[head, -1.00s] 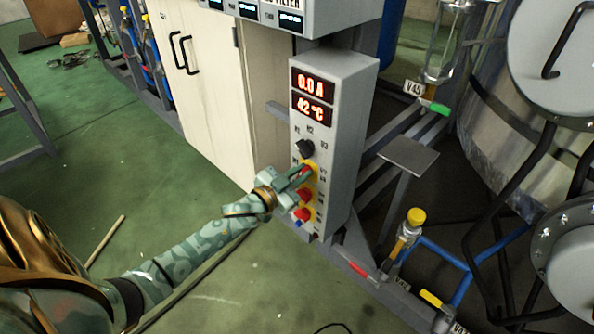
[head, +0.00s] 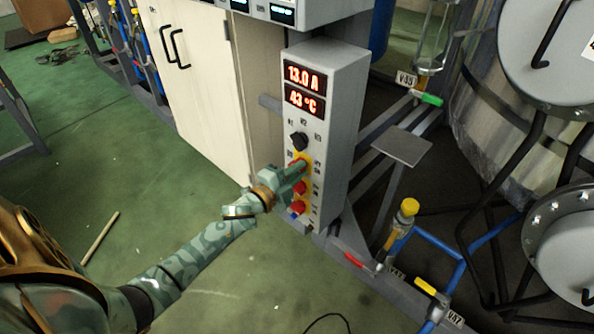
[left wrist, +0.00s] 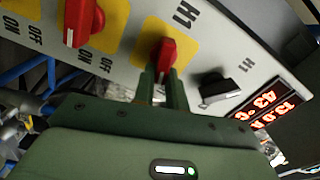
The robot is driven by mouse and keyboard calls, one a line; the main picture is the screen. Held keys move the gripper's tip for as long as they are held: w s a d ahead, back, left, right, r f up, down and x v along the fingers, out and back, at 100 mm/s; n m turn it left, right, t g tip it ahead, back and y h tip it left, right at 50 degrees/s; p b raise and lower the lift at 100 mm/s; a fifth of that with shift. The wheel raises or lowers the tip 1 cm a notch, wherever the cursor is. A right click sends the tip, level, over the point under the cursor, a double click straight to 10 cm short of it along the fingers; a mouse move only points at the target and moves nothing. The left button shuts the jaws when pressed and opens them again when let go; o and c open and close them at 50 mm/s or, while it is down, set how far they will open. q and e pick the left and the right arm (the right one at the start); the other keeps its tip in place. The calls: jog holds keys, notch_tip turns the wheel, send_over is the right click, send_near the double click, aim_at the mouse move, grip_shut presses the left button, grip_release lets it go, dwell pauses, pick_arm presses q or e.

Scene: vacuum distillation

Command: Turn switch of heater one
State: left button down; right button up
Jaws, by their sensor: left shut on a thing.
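The heater control box (head: 335,110) is a grey upright panel with two red displays reading 13.0 A and 43 °C in the head view. Below them sit a black knob (head: 298,141) and several red switches on yellow plates. My left gripper (head: 296,172) is at the top red switch, marked H1 in the left wrist view. There the red switch (left wrist: 166,55) stands between the two fingers (left wrist: 163,88), which are shut on it. In the head view the fingers hide most of this switch. Another red switch (left wrist: 84,22) is beside it. My right gripper is out of view.
A yellow-capped valve (head: 409,207) with blue pipes stands right of the box. A grey plate (head: 401,146) juts out there, near the green valve handle (head: 428,99). A cream cabinet (head: 195,80) stands behind at left. The green floor in front is mostly clear.

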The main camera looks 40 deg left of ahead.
pick_arm(q)
jog(key=shift+d+f+m+b, duration=0.1)
jog(key=shift+f+m+b, duration=0.1)
jog(key=shift+m, duration=0.6)
jog(key=shift+f+m+b, duration=0.15)
jog(key=shift+f+m, duration=0.05)
jog(key=shift+m, duration=0.6)
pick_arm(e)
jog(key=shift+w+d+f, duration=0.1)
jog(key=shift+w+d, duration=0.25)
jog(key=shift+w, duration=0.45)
pick_arm(q)
jog(key=shift+s, duration=0.1)
jog(key=c, duration=1.4)
grip_release()
jog(key=shift+c, duration=0.2)
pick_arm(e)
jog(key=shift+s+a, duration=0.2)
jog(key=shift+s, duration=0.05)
